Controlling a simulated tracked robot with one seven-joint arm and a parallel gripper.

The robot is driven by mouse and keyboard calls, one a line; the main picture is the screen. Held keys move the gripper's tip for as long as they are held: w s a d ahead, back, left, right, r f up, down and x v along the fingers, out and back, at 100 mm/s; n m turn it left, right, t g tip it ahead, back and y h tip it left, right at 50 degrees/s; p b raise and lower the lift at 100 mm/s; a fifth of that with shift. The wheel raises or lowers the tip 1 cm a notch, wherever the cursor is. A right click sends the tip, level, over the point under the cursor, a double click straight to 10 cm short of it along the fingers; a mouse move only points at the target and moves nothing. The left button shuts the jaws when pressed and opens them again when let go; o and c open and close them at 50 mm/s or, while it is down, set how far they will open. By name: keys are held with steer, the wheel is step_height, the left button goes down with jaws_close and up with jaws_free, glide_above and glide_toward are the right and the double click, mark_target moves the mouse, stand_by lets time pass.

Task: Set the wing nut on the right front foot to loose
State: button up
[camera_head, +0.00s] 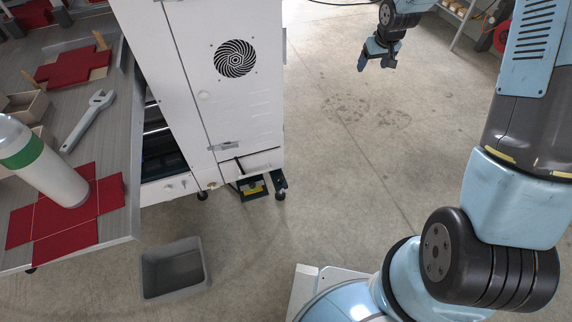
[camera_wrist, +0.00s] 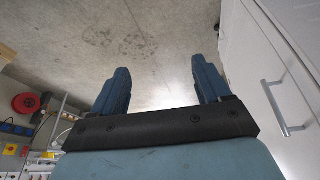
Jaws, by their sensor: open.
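The white box former (camera_head: 225,90) stands left of centre in the head view. Black feet show under it, one at its right lower corner (camera_head: 280,188) and one further left (camera_head: 202,195). No wing nut can be made out on either foot at this size. My gripper (camera_head: 377,64) is open and empty, well above the floor, to the right of the machine and apart from it. In the wrist view my gripper (camera_wrist: 160,78) shows two blue fingers spread apart with only bare floor between them. A white panel with a bar handle (camera_wrist: 274,108) stands to its right.
A grey bin (camera_head: 175,270) stands on the floor in front of the machine. A table (camera_head: 110,165) at left carries a wrench (camera_head: 88,120), red box blanks and a white bottle (camera_head: 45,165). A yellow-and-black item (camera_head: 252,187) lies under the machine. The floor (camera_head: 330,150) to its right is clear.

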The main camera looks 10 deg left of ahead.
steer(key=w+a+f+y, duration=0.1)
steer(key=a+f, duration=0.2)
steer(key=f, duration=0.5)
steer(key=w+a+f, duration=0.2)
steer(key=a+f, duration=0.1)
steer(key=f, duration=0.6)
steer(key=g+y, duration=0.2)
steer(key=y, duration=0.2)
glide_toward(284, 192)
steer(key=x, duration=0.8)
steer(key=shift+d, duration=0.1)
steer(key=c, duration=1)
steer(key=shift+c, duration=0.2)
